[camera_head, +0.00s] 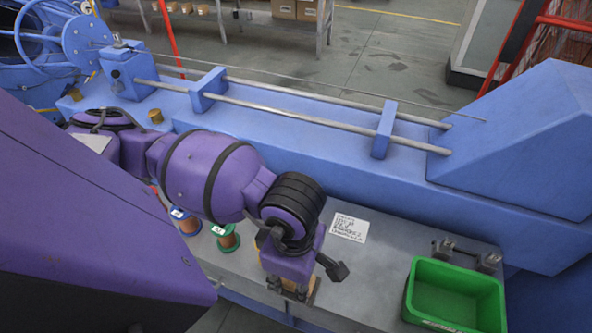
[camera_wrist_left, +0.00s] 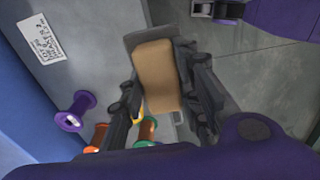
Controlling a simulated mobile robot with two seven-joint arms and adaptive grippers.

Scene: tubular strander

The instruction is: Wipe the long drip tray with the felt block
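My left gripper (camera_head: 290,285) points down over the grey bench top. A tan block, which looks like the felt block (camera_wrist_left: 158,75), lies between its fingers in the left wrist view. Part of it shows below the gripper in the head view (camera_head: 312,291). The fingers stand close on both sides of the block; I cannot tell whether they press on it. A dark grey flat piece (camera_wrist_left: 147,36) shows behind the block. I cannot pick out the long drip tray with certainty. My right gripper is not in view.
A green bin (camera_head: 455,295) stands on the bench at right, by a small metal fixture (camera_head: 467,254). A written label (camera_head: 349,227) lies on the bench. Copper-wound spools (camera_head: 227,238) stand left of the gripper. The blue machine bed (camera_head: 300,140) with two rods (camera_head: 300,118) runs behind.

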